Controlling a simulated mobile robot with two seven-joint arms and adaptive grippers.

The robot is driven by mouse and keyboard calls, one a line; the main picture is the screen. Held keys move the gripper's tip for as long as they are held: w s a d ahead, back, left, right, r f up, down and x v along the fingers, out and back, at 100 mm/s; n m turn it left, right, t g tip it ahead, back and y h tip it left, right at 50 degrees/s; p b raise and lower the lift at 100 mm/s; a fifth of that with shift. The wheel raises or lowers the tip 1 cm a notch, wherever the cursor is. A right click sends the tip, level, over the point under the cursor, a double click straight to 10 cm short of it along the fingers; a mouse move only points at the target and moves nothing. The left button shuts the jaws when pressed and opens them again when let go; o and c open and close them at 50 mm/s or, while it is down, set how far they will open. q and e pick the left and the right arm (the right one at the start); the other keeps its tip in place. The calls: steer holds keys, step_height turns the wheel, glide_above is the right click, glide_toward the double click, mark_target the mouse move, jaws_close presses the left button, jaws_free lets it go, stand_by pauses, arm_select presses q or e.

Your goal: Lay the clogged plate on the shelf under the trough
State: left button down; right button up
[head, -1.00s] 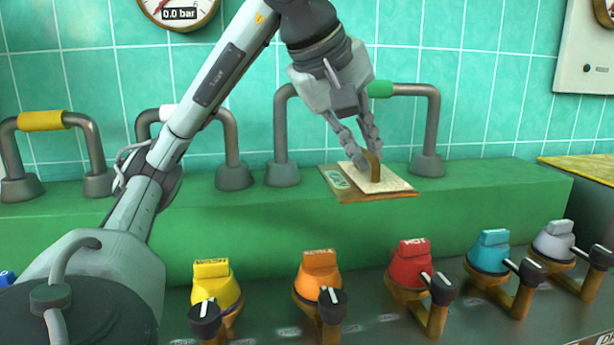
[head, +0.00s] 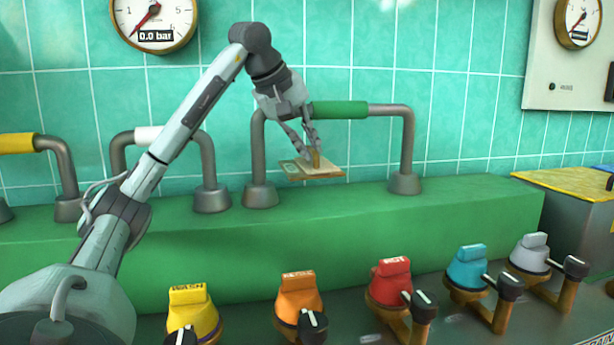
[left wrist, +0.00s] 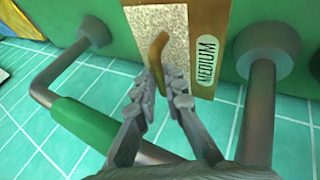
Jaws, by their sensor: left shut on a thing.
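The plate (head: 328,171) has a pale speckled face in a brown frame, a brown upright handle and a label that reads MEDIUM in the left wrist view (left wrist: 183,25). My left gripper (head: 313,150) is shut on the handle; its fingertips (left wrist: 166,78) meet there in the left wrist view. The plate is held roughly level above the long green block (head: 330,225), between the posts of the pipe with the green sleeve (head: 340,110). I cannot make out which part is the trough or the shelf. My right gripper is not in view.
Another pipe with a white sleeve (head: 148,135) stands to the left. Yellow (head: 193,308), orange (head: 298,295), red (head: 389,283), teal (head: 466,268) and grey (head: 530,254) valves line the front. A box with a yellow top (head: 570,183) is at right. A tiled wall closes the back.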

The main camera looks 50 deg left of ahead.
mark_target(302, 168)
arm_select(q)
steer(key=shift+a+f, duration=0.2)
steer(key=shift+f, duration=1.6)
step_height(302, 168, down, 3)
steer(key=shift+w+r+b, duration=0.1)
steer(key=shift+b, duration=0.45)
steer(key=shift+w+a+f, duration=0.15)
steer(key=shift+a+f, duration=0.05)
steer(key=shift+a, duration=0.1)
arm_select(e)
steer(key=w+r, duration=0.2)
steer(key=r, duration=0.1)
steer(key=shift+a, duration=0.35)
arm_select(q)
steer(key=c, duration=1.8)
jaws_free()
steer(key=shift+f, duration=0.1)
steer(key=shift+c, duration=0.2)
steer(key=shift+o, duration=1.2)
